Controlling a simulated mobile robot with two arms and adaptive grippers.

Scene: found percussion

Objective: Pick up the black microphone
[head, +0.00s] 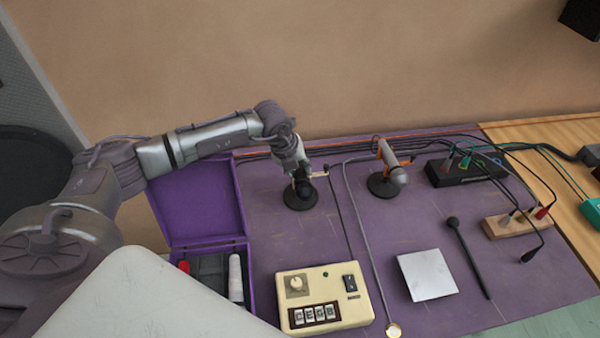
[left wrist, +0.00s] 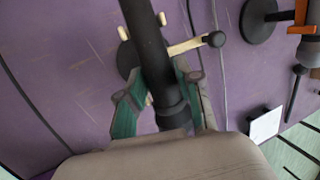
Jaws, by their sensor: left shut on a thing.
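The black microphone (left wrist: 152,55) is a dark cylinder running between the fingers of my left gripper (left wrist: 160,105) in the left wrist view. My left gripper (head: 300,172) is shut on it. In the head view the microphone's dark round head (head: 305,188) shows just below the gripper, and the rest is mostly hidden. A stand with a round black base (head: 298,202) and cream pegs (left wrist: 187,46) is right behind the microphone. I cannot tell whether the microphone still touches the stand. My right gripper is not in view.
A second microphone, silver-headed (head: 397,177), stands to the right. A cream box with a dial (head: 325,312), a white square plate (head: 427,275) and a long black beater (head: 470,262) lie nearer. An open purple case (head: 197,207) is left. Cables cross the purple table.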

